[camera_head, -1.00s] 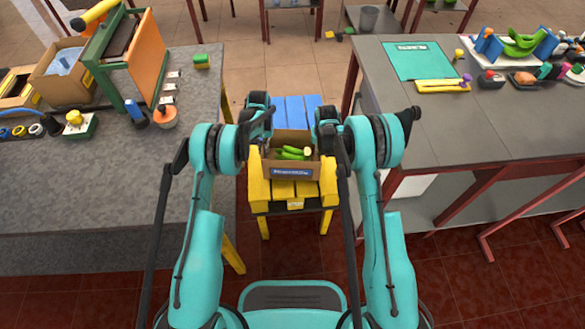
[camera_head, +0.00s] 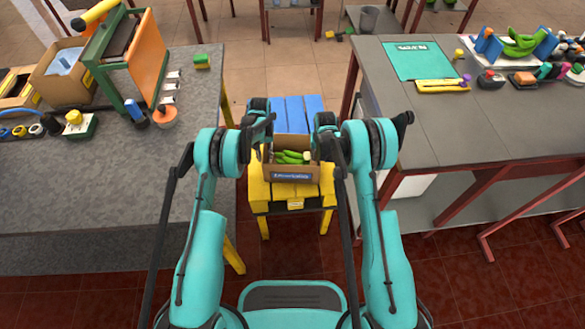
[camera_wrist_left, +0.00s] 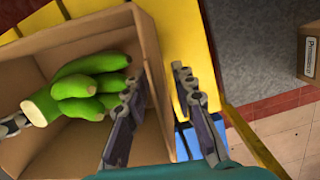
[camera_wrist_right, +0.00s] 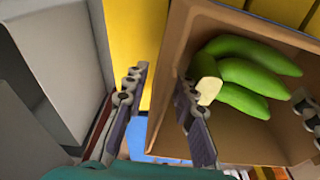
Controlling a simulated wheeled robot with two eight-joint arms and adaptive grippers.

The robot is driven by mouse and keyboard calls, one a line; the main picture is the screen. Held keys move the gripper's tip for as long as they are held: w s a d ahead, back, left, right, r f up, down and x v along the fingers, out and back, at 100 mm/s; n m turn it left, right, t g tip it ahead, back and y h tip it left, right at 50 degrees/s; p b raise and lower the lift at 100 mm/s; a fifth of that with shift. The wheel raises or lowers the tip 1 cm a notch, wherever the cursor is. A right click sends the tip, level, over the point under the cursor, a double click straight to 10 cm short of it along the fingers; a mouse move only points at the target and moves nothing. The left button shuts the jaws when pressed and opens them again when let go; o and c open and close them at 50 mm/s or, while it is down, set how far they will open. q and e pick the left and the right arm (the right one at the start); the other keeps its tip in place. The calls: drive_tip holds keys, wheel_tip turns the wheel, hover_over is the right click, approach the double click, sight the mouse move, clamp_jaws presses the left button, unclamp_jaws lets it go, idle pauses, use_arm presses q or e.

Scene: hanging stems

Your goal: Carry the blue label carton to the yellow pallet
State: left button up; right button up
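The blue label carton (camera_head: 291,176) is an open brown box holding green bananas (camera_head: 291,157). It is over the yellow pallet (camera_head: 258,190) and appears to rest on it, though its underside is hidden. My left gripper (camera_wrist_left: 157,78) has one finger inside the carton and one outside, with the carton's side wall between them. My right gripper (camera_wrist_right: 162,76) straddles the opposite wall the same way. Both pairs of fingers stand apart, with gaps visible beside the walls. In the head view the fingers are mostly hidden by my arms.
Blue slats (camera_head: 298,112) lie right behind the carton. A grey table (camera_head: 110,185) with boxes and tools stands on the left. Another grey table (camera_head: 460,120) with a teal mat (camera_head: 418,61) stands on the right. Red floor tiles are free in front of the pallet.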

use_arm(q)
drive_tip(key=shift+r, duration=0.1)
drive_tip(key=r, duration=0.3)
drive_tip(key=w+r, duration=0.1)
drive_tip(key=r, duration=0.7)
drive_tip(key=shift+w+r, duration=0.2)
drive_tip(key=shift+r, duration=0.05)
use_arm(e)
drive_tip(key=shift+r, duration=0.1)
use_arm(q)
drive_tip(key=shift+r, duration=0.1)
use_arm(e)
drive_tip(key=shift+r, duration=0.3)
drive_tip(key=r, duration=0.3)
drive_tip(key=s+r, duration=0.1)
drive_tip(key=r, duration=0.7)
drive_tip(key=shift+s+r, duration=0.1)
drive_tip(key=shift+s, duration=0.3)
